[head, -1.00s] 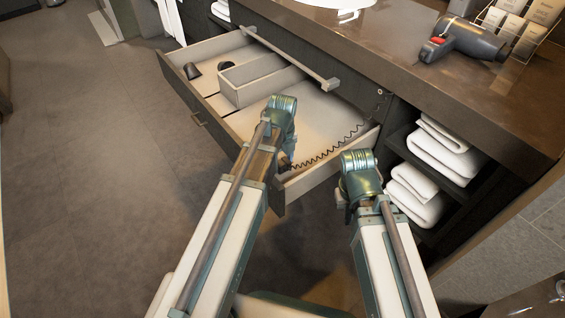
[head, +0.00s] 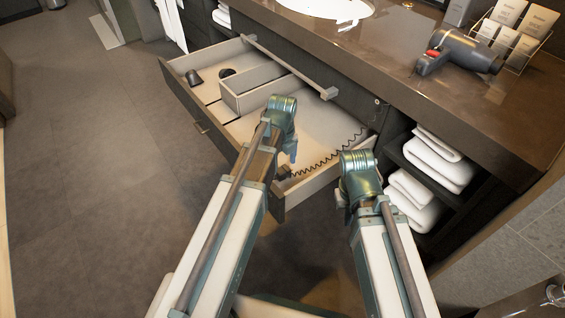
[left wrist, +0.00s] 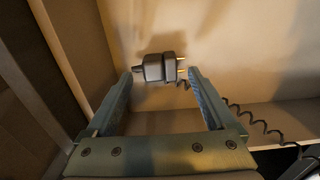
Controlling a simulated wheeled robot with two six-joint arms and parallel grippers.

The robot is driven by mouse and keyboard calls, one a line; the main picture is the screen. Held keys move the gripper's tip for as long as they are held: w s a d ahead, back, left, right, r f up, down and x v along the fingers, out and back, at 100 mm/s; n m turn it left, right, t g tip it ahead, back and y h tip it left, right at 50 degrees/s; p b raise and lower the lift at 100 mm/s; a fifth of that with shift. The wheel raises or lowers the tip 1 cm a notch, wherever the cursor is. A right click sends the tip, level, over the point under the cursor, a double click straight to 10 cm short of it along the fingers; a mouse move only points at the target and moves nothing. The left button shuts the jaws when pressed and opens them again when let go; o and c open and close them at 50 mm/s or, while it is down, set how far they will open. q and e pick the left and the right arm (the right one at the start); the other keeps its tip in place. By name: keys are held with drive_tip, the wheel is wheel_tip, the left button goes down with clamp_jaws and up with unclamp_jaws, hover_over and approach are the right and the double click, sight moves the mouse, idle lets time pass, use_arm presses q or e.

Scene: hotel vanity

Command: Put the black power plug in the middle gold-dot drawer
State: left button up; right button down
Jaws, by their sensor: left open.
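The black power plug (left wrist: 160,68) shows in the left wrist view with its metal pins toward the right. It lies just beyond and between the fingertips of my left gripper (left wrist: 160,76), which is open and not closed on it. In the head view my left gripper (head: 291,153) is over the near right end of an open drawer (head: 245,165). A dark coiled cord (head: 325,161) runs along that end. My right gripper (head: 343,200) is right of the drawer, mostly hidden by its own wrist. No gold dot is distinguishable on the drawer.
Inside the drawer are a pale divider box (head: 262,92) and two dark items, one a small cup-like thing (head: 195,76). A bar (head: 290,65) crosses above the drawer's back. The counter holds a hair dryer (head: 465,52). Folded towels (head: 440,160) sit in the right shelf.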

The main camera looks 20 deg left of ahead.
sight(282, 169)
use_arm(q)
wheel_tip(282, 169, up, 9)
drive_tip(key=p, duration=0.8)
drive_tip(key=s+d+n, duration=0.5)
drive_tip(key=s+n, duration=0.2)
drive_tip(key=n, duration=0.4)
drive_tip(key=s+d+n+y, duration=0.1)
drive_tip(key=s+d+n, duration=0.4)
drive_tip(key=n, duration=0.5)
drive_tip(key=shift+s+d+n, duration=0.25)
drive_tip(key=shift+s+n, duration=0.15)
drive_tip(key=shift+s, duration=0.8)
wheel_tip(282, 169, up, 18)
drive_tip(key=p, duration=1.8)
drive_tip(key=shift+r, duration=0.15)
